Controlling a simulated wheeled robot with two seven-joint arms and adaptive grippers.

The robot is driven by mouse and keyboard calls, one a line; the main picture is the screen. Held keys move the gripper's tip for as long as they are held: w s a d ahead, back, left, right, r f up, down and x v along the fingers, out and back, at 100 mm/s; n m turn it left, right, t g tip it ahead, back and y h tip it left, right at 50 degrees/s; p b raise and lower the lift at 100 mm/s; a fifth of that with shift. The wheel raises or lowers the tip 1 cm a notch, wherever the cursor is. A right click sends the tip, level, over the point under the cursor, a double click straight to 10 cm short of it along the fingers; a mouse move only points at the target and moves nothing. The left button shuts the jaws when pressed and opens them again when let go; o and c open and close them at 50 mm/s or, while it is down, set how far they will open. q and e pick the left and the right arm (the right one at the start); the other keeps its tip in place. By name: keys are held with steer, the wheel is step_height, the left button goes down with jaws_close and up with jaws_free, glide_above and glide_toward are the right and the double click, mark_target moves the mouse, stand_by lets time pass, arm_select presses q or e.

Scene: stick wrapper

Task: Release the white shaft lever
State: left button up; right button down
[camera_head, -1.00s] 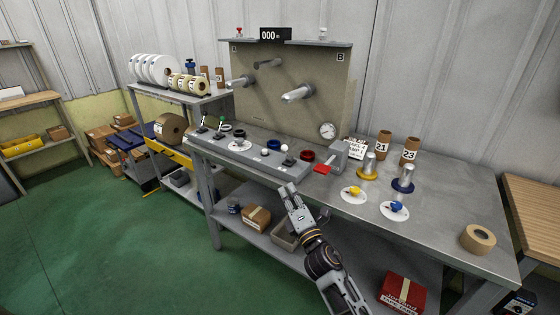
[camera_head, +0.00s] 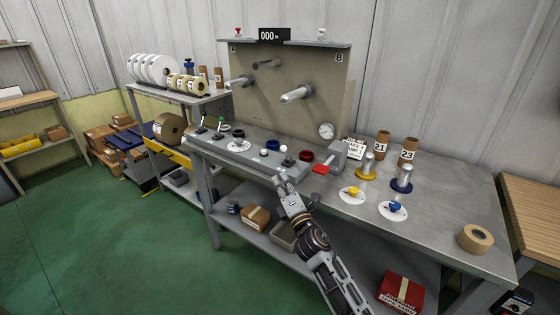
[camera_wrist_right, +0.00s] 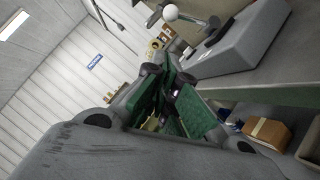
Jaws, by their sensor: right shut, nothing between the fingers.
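The white-knobbed lever (camera_head: 285,149) stands at the right end of the long grey control box (camera_head: 238,148), near the table's front edge. My right gripper (camera_head: 281,176) is shut and empty in front of the box, a little below and apart from the lever. Its green-padded fingers (camera_wrist_right: 172,100) show in the wrist view. My left gripper is out of view.
A tape roll (camera_head: 475,239) lies near the right corner. A lower shelf with boxes is beneath.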

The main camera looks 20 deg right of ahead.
mark_target(286, 153)
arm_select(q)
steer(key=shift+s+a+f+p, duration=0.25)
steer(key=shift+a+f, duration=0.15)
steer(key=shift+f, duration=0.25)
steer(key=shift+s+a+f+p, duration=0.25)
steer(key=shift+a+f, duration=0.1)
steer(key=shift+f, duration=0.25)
arm_select(e)
steer(key=w+d+r, duration=0.2)
steer(key=w+r, duration=0.1)
steer(key=w, duration=0.4)
steer(key=shift+w, duration=0.25)
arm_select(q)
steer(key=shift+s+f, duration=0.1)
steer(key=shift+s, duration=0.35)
arm_select(e)
steer(key=shift+r, duration=0.1)
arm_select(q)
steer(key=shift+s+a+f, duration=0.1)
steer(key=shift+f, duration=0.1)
arm_select(e)
steer(key=shift+w+r, duration=0.1)
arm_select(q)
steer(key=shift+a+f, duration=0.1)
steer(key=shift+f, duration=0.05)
arm_select(e)
steer(key=shift+d+r, duration=0.1)
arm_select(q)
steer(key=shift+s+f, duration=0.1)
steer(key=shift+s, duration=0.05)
